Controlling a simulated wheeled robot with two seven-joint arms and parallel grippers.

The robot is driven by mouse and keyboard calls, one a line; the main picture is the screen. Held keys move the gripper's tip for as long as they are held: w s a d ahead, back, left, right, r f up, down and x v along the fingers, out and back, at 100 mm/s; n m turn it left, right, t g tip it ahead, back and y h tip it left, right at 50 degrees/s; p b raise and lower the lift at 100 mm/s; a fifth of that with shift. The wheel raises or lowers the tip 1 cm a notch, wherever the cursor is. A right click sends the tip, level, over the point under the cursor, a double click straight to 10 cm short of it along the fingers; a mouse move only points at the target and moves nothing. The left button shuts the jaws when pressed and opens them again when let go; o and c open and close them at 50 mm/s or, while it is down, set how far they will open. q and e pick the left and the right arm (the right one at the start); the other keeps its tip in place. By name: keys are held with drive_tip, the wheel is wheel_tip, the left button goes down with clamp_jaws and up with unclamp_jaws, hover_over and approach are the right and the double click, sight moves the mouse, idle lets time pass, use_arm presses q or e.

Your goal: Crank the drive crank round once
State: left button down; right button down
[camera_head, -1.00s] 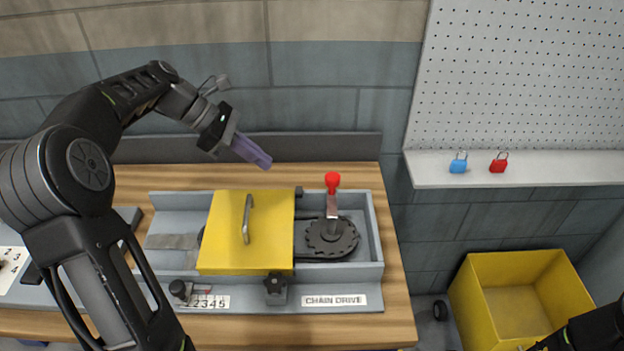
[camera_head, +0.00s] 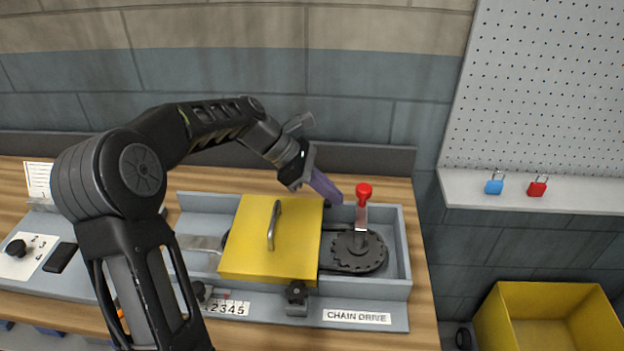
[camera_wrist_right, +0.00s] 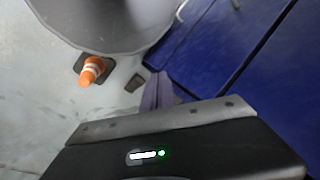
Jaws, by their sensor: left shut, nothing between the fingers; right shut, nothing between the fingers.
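The drive crank (camera_head: 361,218) stands up from the dark toothed wheel (camera_head: 358,252) at the right end of the grey chain drive tray (camera_head: 400,270). Its red knob (camera_head: 364,191) is at the top. A yellow cover (camera_head: 262,245) with a metal handle hides the left part of the drive. My left gripper (camera_head: 333,196) has purple fingers, is shut and empty, and points down and right. In the head view its tips are just left of the red knob, apart from it. My right gripper (camera_wrist_right: 158,92) shows in the right wrist view, shut and empty, away from the tray.
A grey pegboard shelf (camera_head: 560,197) holds a blue padlock (camera_head: 494,183) and a red padlock (camera_head: 538,186). A yellow bin (camera_head: 560,300) stands below right. The right wrist view shows an orange cone (camera_wrist_right: 92,70) on the floor and blue panels (camera_wrist_right: 235,50).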

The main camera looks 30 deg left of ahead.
sight(363, 207)
use_arm(q)
drive_tip(key=shift+w+d, duration=0.25)
drive_tip(key=shift+d, duration=0.35)
drive_tip(key=shift+w+d, duration=0.2)
drive_tip(key=shift+d, duration=0.35)
